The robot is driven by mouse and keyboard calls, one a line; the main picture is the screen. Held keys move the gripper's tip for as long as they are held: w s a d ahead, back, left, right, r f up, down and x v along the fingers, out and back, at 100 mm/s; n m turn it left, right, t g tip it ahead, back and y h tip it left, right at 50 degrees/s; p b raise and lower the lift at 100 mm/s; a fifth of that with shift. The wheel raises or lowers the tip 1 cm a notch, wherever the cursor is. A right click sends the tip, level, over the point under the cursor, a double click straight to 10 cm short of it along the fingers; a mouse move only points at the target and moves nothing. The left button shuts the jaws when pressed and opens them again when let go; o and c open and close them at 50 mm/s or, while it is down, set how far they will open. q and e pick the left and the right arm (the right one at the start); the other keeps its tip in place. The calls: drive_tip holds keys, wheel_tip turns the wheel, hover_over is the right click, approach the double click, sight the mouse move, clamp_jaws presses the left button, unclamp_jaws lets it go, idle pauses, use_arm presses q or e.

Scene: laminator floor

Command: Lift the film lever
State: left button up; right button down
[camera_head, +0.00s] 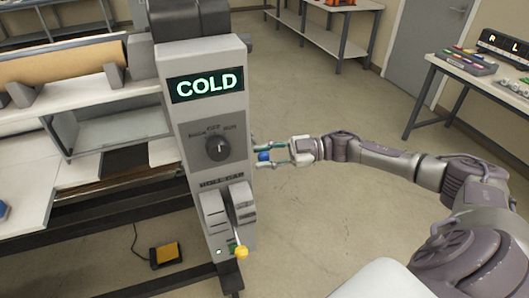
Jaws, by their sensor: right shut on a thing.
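The laminator's control column (203,130) stands left of centre, with a display reading COLD. A blue knob (264,156) shows at the column's right side; it looks like a lever's end, though its shaft is mostly hidden. My right gripper (267,156), on an arm coming in from the right, has its fingers above and below the blue knob and is shut on it. A second lever with a yellow ball (241,252) points down and forward from a slotted housing (229,207) low on the column. I cannot read which lever is labelled film. My left gripper is out of view.
A rotary dial (218,148) sits on the column between display and slotted housing. A yellow foot pedal (165,254) lies on the floor at lower left. A bench (459,66) with coloured items stands at right. Floor (335,215) right of the column is clear.

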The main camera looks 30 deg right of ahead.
drive_tip(key=r+m+p, duration=0.1)
drive_tip(key=p, duration=0.1)
drive_tip(key=w+r+m+p, duration=0.1)
drive_tip(key=r+p, duration=0.1)
drive_tip(key=r+m+g+p, duration=0.1)
drive_tip(key=r+p, duration=0.1)
drive_tip(key=shift+w+d+m+h, duration=0.2)
drive_tip(key=shift+w+m+h, duration=0.1)
drive_tip(key=shift+w+m, duration=0.1)
drive_tip(key=shift+w+d+r+m+g+p, duration=0.1)
drive_tip(key=shift+w+r+m+g+p, duration=0.2)
drive_tip(key=shift+w+r+m+p, duration=0.25)
drive_tip(key=shift+w+d+r+m+g+p, duration=0.15)
drive_tip(key=shift+w+r+m+g+p, duration=0.25)
drive_tip(key=shift+m+p, duration=0.35)
drive_tip(key=shift+w+f, duration=0.1)
